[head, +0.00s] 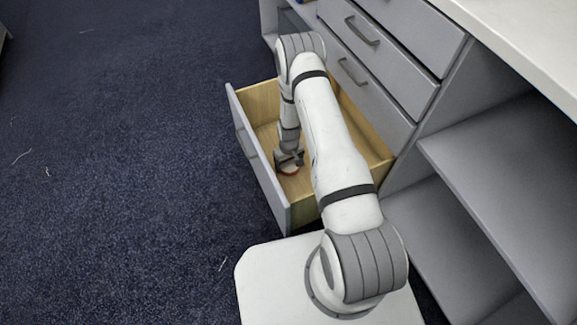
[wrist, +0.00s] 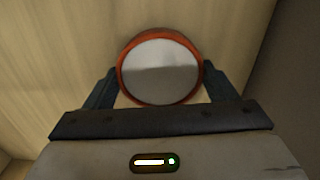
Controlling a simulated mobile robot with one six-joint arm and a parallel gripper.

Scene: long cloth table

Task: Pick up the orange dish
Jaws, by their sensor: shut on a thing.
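The orange dish (wrist: 160,66) is round, with an orange rim and a pale grey-white inside. In the wrist view it sits between the two dark fingers of my gripper (wrist: 160,88), which is shut on it. In the head view my gripper (head: 289,158) points down inside the open drawer, and a small part of the dish (head: 288,171) shows below the fingers, near the drawer's front wall. The rest of the dish is hidden there by my gripper. I cannot tell whether the dish touches the drawer floor.
The open wooden drawer (head: 262,103) has a grey front panel (head: 259,165) on the left. Closed grey drawers (head: 372,75) stand above it on the right. Open grey shelves (head: 510,165) lie farther right under a white top (head: 530,40). Blue carpet (head: 110,170) on the left is mostly clear.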

